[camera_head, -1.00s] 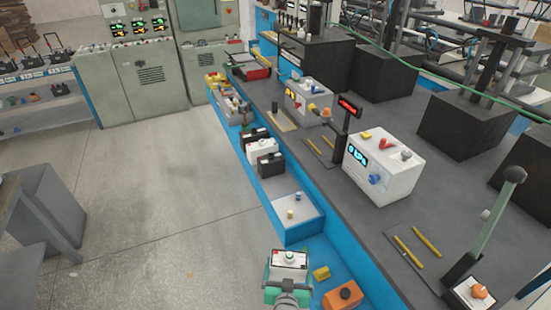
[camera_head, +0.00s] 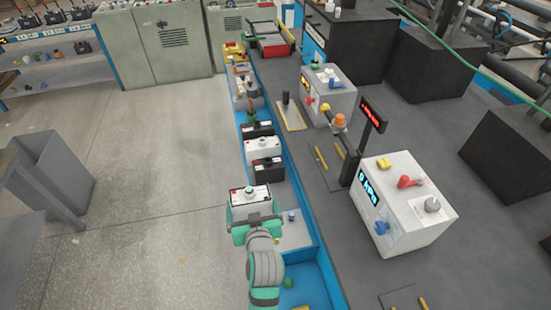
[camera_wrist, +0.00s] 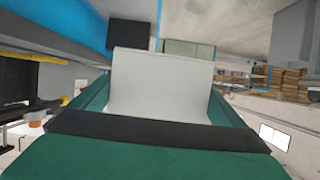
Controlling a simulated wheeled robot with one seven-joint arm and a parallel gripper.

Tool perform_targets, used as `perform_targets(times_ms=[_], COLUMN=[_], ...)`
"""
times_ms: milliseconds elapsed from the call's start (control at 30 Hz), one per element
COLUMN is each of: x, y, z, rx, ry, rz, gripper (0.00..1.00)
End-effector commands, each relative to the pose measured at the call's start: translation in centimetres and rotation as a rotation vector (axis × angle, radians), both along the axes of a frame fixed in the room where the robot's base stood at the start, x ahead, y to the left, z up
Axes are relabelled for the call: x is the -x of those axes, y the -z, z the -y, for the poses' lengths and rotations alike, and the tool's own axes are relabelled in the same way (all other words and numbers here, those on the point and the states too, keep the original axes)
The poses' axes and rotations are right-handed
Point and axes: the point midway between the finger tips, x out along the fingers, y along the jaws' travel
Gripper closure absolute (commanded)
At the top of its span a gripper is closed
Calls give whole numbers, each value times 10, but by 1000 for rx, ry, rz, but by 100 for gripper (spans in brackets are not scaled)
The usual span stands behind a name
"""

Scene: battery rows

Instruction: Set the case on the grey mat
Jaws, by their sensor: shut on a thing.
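My gripper (camera_head: 254,222) has green fingers and is shut on a white case (camera_head: 249,198). The case has a dark and red label and a pale round knob on top, and looks upright. In the wrist view a plain white side of the case (camera_wrist: 160,82) fills the space between the fingers. A light grey flat pad (camera_head: 295,231), which may be the grey mat, lies in the blue trough just beyond and beside my gripper. A small blue-and-white post stands on it. The case and gripper hide much of the pad. I cannot tell the case's height above it.
A black battery (camera_head: 267,170), a white battery (camera_head: 263,147) and another black one (camera_head: 257,130) stand in a row ahead in the trough. The dark bench to the right holds a white meter box (camera_head: 405,205) and a red display (camera_head: 373,113). The floor at left is open.

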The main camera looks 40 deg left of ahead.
Motion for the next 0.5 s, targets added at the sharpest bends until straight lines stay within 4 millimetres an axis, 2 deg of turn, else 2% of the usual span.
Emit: perform_targets(times_ms=[167,267,500], x=[0,-14,-64], y=[-3,3,25], z=[-5,-7,-9], rx=[0,1,1], ry=[-18,-20,-20], rz=[5,4,3], gripper=[37,37,37])
